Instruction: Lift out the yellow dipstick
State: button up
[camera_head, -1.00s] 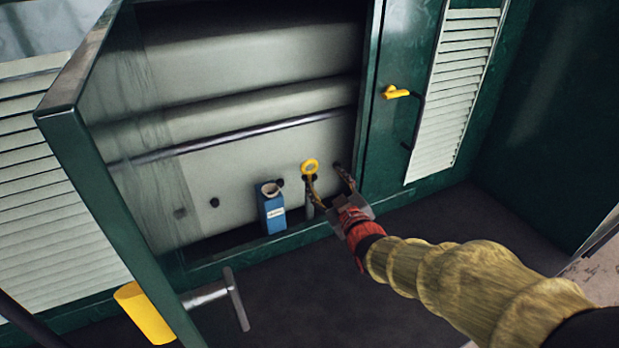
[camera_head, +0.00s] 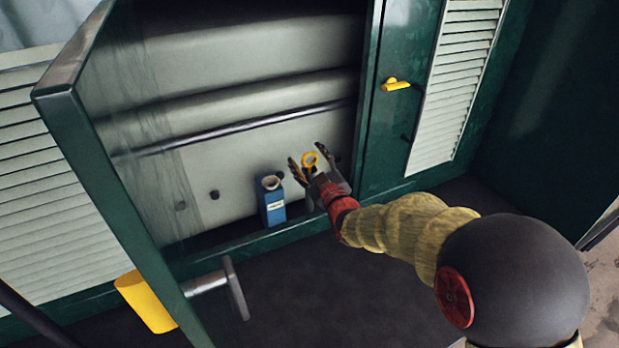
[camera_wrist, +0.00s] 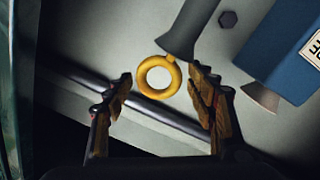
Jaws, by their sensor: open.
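The yellow dipstick (camera_head: 310,160) shows as a yellow ring handle inside the open cabinet. In the wrist view the ring (camera_wrist: 142,75) lies between my two fingers, with a gap on each side. My gripper (camera_head: 307,165) is open around the ring and holds nothing. In the wrist view my gripper (camera_wrist: 163,88) has its left finger a little nearer the ring's edge than it looks in the head view. The dipstick's shaft is hidden, and a grey tube shows beside the ring. I cannot tell whether a finger touches the ring.
A blue open-topped container (camera_head: 273,208) stands left of my gripper in the cabinet. The open green door (camera_head: 120,185) with a yellow handle (camera_head: 146,302) stands at the left. A dark horizontal rod (camera_head: 215,133) runs behind. A closed panel with a yellow latch (camera_head: 395,85) is at the right.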

jog(key=shift+c, duration=1.3)
jog(key=c, duration=1.1)
grip_shut()
